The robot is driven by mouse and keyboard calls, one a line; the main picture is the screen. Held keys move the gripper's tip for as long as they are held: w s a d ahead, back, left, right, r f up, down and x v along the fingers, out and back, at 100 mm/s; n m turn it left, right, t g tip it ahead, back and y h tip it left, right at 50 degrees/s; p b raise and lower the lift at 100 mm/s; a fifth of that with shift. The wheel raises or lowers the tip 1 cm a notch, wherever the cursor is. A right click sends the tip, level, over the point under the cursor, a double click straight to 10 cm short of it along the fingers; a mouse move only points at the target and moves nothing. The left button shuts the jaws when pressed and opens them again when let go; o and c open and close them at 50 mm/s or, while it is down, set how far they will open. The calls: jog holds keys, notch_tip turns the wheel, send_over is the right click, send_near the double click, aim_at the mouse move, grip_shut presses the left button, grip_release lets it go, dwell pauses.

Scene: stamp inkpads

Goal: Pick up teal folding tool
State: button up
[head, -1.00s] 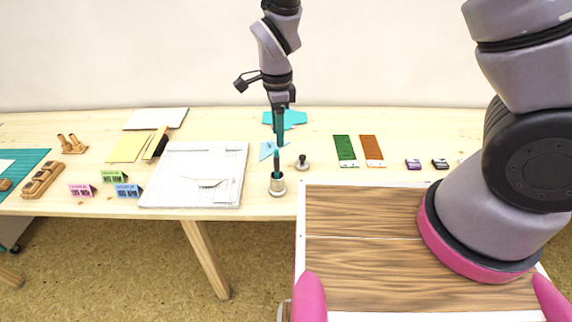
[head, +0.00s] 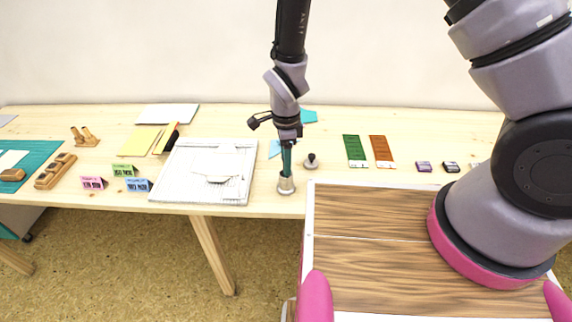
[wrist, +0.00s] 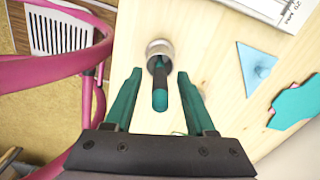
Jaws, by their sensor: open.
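The teal folding tool (wrist: 160,95) stands in a small metal cup (wrist: 158,48), its rounded top toward the wrist camera. The cup (head: 286,186) stands near the table's front edge in the head view. My gripper (wrist: 160,76) is open, with one teal finger on each side of the tool and gaps visible between. In the head view, my gripper (head: 287,168) points down right over the cup. There its fingers overlap the tool, so I cannot tell the two apart.
A dark-knobbed stamp (head: 311,161) stands just right of the cup, and a white scoring board (head: 208,170) lies to the left. A light blue triangle (wrist: 256,67) and a teal piece (wrist: 297,104) lie nearby. Green (head: 354,150) and brown (head: 380,150) strips lie further right.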

grip_shut()
